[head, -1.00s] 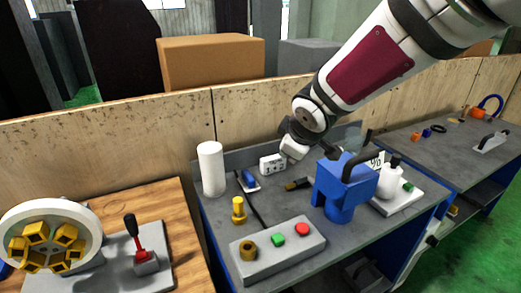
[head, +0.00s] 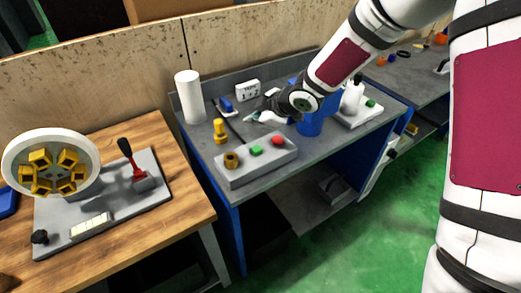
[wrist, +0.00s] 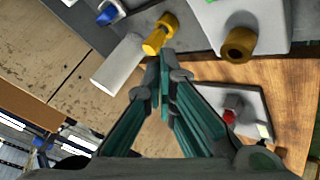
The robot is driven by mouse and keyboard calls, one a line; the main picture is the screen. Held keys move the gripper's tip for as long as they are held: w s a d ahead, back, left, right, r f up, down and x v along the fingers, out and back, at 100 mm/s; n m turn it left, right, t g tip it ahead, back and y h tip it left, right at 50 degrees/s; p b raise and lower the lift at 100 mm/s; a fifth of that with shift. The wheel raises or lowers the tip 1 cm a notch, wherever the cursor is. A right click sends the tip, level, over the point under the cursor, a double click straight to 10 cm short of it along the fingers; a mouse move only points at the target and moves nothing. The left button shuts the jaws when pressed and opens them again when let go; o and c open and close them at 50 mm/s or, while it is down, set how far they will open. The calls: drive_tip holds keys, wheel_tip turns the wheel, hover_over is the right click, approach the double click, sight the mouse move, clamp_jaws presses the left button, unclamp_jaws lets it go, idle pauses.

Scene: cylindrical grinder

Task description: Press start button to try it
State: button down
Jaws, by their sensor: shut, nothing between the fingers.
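A grey control box (head: 262,170) stands on the grey bench in the head view. On its top are a brass knob (head: 231,160), a green button (head: 256,152) and a red button (head: 278,141). The wrist view shows the box (wrist: 268,14) at the top right with its brass knob (wrist: 238,46). A bit of green shows at that view's top edge; I cannot tell whether it is the button. My gripper (head: 250,116) is behind the buttons in the head view, apart from them. Its fingers (wrist: 163,78) are shut and empty in the wrist view.
A yellow fitting (head: 219,131) and a white cylinder (head: 188,96) stand left of my gripper. A blue device (head: 310,124) is partly behind my arm. At left, a wooden table (head: 185,205) bears a red lever (head: 138,172) and a round chuck (head: 50,165).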

drive_tip(key=shift+f, duration=0.1)
drive_tip(key=b, duration=0.5)
hover_over(255, 150)
wheel_tip(255, 150, down, 8)
drive_tip(key=shift+w+r, duration=0.1)
drive_tip(key=shift+r, duration=0.15)
drive_tip(key=shift+f, duration=0.6)
drive_tip(key=shift+f+b, duration=0.1)
drive_tip(key=shift+b, duration=0.25)
idle(0.4)
drive_tip(key=shift+f, duration=0.3)
drive_tip(key=shift+f+b, duration=0.6)
idle(0.8)
idle(0.3)
drive_tip(key=shift+r+p, duration=0.65)
drive_tip(key=shift+r, duration=0.4)
